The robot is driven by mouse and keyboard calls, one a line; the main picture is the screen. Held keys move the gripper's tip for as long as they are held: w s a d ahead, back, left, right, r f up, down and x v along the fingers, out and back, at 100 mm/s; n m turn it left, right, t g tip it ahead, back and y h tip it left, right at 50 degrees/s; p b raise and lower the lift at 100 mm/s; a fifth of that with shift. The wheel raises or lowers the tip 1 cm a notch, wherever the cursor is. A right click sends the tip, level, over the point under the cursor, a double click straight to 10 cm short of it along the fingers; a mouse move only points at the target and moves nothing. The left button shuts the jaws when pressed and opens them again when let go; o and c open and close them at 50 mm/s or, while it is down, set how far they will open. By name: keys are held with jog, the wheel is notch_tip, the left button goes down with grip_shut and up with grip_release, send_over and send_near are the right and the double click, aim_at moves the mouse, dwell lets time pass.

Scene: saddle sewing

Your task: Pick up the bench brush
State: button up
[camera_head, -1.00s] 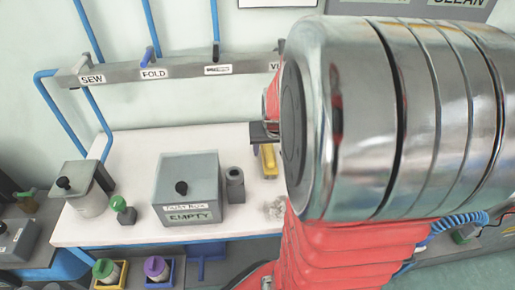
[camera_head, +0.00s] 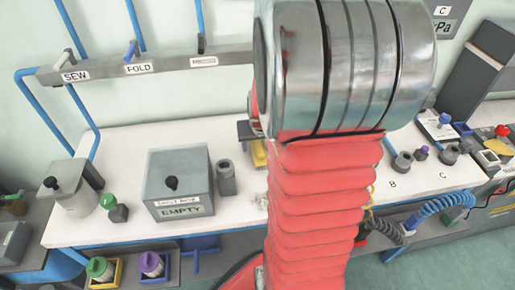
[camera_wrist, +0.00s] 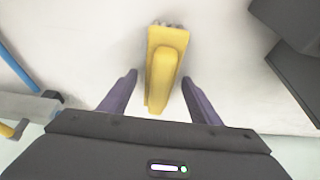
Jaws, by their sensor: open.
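The bench brush (camera_wrist: 165,68) is yellow and lies on the white bench top. In the wrist view its handle reaches down between the two purple fingers of my gripper (camera_wrist: 160,82), with clear gaps on both sides. The fingers are open and not touching it. In the head view the brush (camera_head: 259,153) shows as a small yellow piece beside my arm. My arm hides part of it and most of my gripper, of which a dark part (camera_head: 246,131) shows above the brush.
A grey box labelled EMPTY (camera_head: 178,182) and a small grey cylinder (camera_head: 226,178) stand left of the brush. A rail with SEW and FOLD labels (camera_head: 107,71) runs above the bench (camera_head: 125,142). In the wrist view a dark block (camera_wrist: 296,68) lies at right.

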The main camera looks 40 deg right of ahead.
jog(key=shift+c, duration=0.4)
jog(key=c, duration=1.1)
jog(key=shift+r, duration=0.15)
notch_tip(320, 180, up, 10)
jog(key=shift+f, duration=0.1)
dwell(0.4)
jog(key=o, duration=0.6)
jog(key=c, duration=0.4)
jog(key=shift+c, duration=0.2)
